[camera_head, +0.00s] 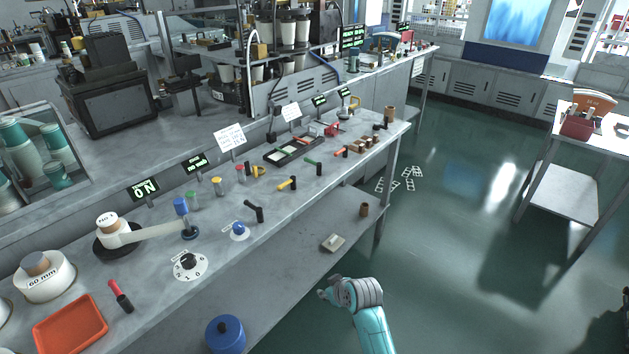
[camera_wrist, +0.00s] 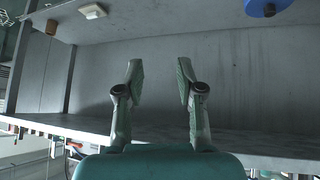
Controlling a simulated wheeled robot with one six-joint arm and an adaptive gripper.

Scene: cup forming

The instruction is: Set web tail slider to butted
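I cannot tell for sure which part is the web tail slider; no readable label names it. A dark framed tray (camera_head: 293,149) with light panels lies on the bench, with a red part (camera_head: 332,130) near its far end. Several small levers stand along the bench front, among them a black lever (camera_head: 255,211), a yellow lever (camera_head: 288,184) and a green lever (camera_head: 314,165). My gripper (camera_head: 323,293) is in front of the bench, low and apart from all these parts. In the wrist view its two fingers (camera_wrist: 159,80) are spread apart with nothing between them.
The bench (camera_head: 135,268) carries a dial (camera_head: 190,265), a blue knob (camera_head: 239,231), a white spool (camera_head: 45,275) and an orange tray (camera_head: 70,325). A blue canister (camera_head: 225,333) and a pale block (camera_head: 333,242) sit on the lower shelf. The floor (camera_head: 470,220) at right is largely clear.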

